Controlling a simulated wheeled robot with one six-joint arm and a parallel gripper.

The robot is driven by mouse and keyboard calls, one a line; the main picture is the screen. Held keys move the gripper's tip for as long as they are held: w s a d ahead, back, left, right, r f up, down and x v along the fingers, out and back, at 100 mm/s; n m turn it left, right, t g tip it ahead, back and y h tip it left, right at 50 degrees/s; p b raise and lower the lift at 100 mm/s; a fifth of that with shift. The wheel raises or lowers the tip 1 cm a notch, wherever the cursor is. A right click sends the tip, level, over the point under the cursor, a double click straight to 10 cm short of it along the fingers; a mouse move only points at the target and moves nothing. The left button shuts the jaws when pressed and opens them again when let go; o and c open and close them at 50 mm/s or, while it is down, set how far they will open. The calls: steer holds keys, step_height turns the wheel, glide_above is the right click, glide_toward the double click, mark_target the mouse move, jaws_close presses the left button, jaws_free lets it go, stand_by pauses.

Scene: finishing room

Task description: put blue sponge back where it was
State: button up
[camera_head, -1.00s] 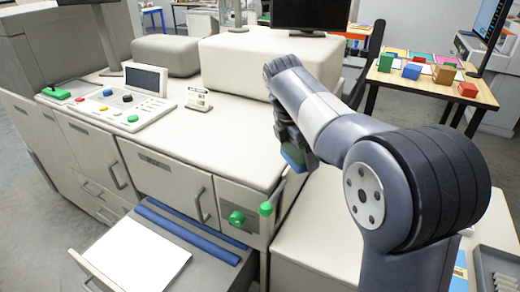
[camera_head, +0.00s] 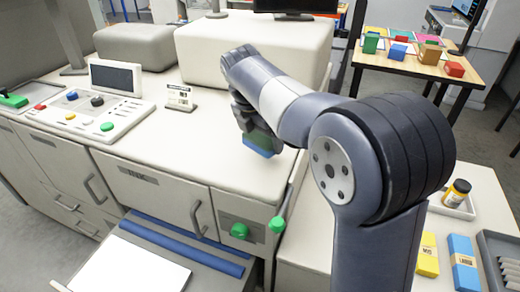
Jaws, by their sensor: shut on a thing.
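The blue sponge (camera_head: 257,149) is held low in my gripper (camera_head: 258,138), over the right part of the cream machine's top (camera_head: 200,143). Only a blue strip of the sponge shows below the dark fingers. My gripper is shut on it, and my arm comes in from the lower right. I cannot tell whether the sponge touches the machine's top.
An open drawer (camera_head: 185,262) juts out in front. The right-hand counter holds a yellow box (camera_head: 428,256), a blue box (camera_head: 463,262) and a bottle (camera_head: 456,193).

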mark_target(261, 160)
steer(key=shift+f, duration=2.15)
steer(key=o, duration=0.8)
steer(key=shift+f, duration=0.1)
steer(key=v, duration=1.2)
steer(key=shift+s, duration=0.1)
